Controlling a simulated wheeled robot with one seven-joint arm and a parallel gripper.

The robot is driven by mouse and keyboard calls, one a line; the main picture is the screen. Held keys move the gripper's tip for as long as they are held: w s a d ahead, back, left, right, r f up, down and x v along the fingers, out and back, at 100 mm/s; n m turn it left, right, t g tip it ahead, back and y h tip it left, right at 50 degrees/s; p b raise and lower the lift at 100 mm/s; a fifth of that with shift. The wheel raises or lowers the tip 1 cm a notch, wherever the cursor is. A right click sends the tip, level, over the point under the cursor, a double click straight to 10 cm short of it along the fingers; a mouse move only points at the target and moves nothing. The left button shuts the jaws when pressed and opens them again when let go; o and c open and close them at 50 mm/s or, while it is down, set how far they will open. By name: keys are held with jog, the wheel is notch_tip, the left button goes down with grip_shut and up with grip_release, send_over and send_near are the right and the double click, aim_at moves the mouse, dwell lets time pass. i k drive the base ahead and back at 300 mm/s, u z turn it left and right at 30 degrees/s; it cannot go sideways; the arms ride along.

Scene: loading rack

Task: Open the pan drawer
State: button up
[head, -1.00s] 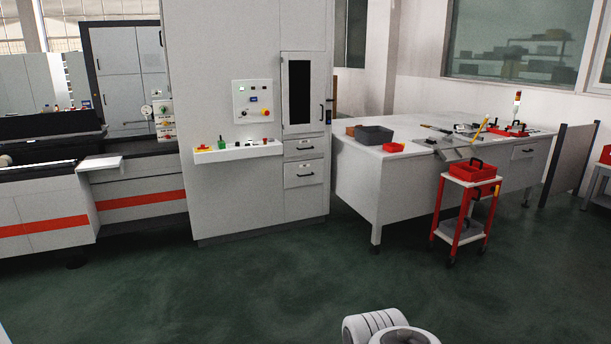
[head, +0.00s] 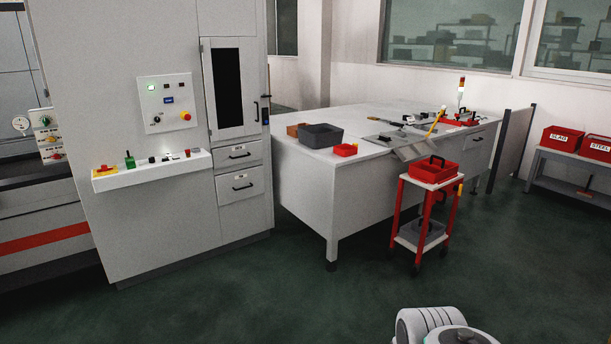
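Two drawers are set in the grey machine cabinet below its dark window door, in the head view. The upper drawer (head: 230,155) and the larger lower drawer (head: 250,191) each have a dark bar handle and a small label too small to read. Both look closed, flush with the cabinet front. I cannot tell from the labels which one is the pan drawer. Part of my white and grey arm shows at the bottom right, far from the drawers. My gripper is not visible.
A white workbench (head: 350,205) stands right of the cabinet, with a grey bin (head: 321,136) and a red bin (head: 346,150) on it. A red trolley (head: 401,214) with a red tray (head: 433,171) stands before it. The green floor (head: 260,305) in front is clear.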

aim_at(232, 186)
jog(key=z, duration=0.25)
jog(key=i, duration=3.1)
jog(key=u, duration=0.95)
jog(key=i, duration=1.5)
jog(key=u, duration=1.4)
jog(key=i, duration=0.55)
jog(key=u, duration=0.2)
